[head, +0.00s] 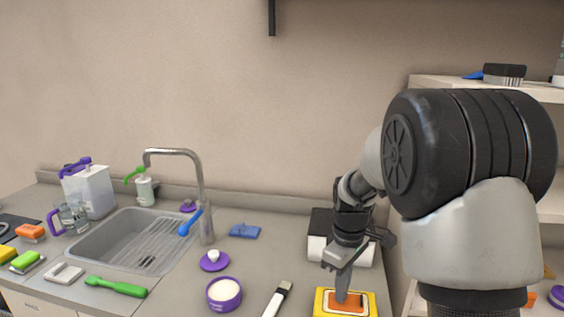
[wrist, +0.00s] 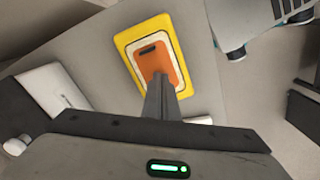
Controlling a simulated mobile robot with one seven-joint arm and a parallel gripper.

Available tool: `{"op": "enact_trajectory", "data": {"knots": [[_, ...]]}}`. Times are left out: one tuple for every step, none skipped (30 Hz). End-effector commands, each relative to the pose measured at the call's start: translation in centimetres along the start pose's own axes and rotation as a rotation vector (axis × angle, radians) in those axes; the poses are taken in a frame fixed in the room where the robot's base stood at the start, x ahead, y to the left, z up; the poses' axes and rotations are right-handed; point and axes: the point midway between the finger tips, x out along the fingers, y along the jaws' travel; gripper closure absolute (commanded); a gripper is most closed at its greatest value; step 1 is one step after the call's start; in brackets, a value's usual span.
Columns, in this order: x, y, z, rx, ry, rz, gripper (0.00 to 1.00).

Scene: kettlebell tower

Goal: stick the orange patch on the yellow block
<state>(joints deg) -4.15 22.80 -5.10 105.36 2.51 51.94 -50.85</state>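The yellow block (head: 322,307) lies flat on the counter at the lower right of the head view. A pale field with a dark outline is on its top; the wrist view shows the block (wrist: 127,40) near the middle. The orange patch (head: 355,300) lies flat over that pale field, inside the yellow border; it also shows in the wrist view (wrist: 148,62) with a dark slot-like mark. My gripper (head: 341,299) points down at the patch, fingers together, tips at its middle (wrist: 160,80). It looks shut on the patch; the tips hide the exact contact.
A white and black box (head: 318,250) stands just behind the block. To the left are a brush (head: 278,299), a purple-rimmed tub (head: 224,294), a purple lid (head: 214,261) and a blue sponge (head: 245,231). The sink (head: 110,245) is farther left. Shelves (head: 440,82) stand right.

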Motion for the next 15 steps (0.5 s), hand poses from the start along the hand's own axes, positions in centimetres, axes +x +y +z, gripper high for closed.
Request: {"op": "enact_trajectory", "data": {"knots": [[0.15,0.00,0.01,0.000,0.000,0.000,1.00],[0.19,0.00,0.01,0.000,0.000,0.000,1.00],[0.26,-0.01,0.01,0.000,0.000,0.000,1.00],[0.30,0.00,0.01,0.000,0.000,0.000,1.00],[0.34,0.00,0.01,0.000,0.000,0.000,1.00],[0.41,0.00,0.02,0.000,0.000,0.000,1.00],[0.45,-0.01,0.02,0.000,0.000,0.000,1.00],[0.50,-0.01,0.01,0.000,0.000,0.000,1.00],[0.56,-0.01,0.01,0.000,0.000,0.000,1.00],[0.60,-0.01,0.01,0.000,0.000,0.000,1.00],[0.59,-0.01,0.01,0.000,0.000,0.000,1.00],[0.54,-0.01,0.01,0.000,0.000,0.000,1.00],[0.54,0.00,0.01,0.000,0.000,0.000,1.00],[0.55,-0.01,0.02,0.000,0.000,0.000,1.00],[0.56,0.00,0.02,0.000,0.000,0.000,1.00]]}}
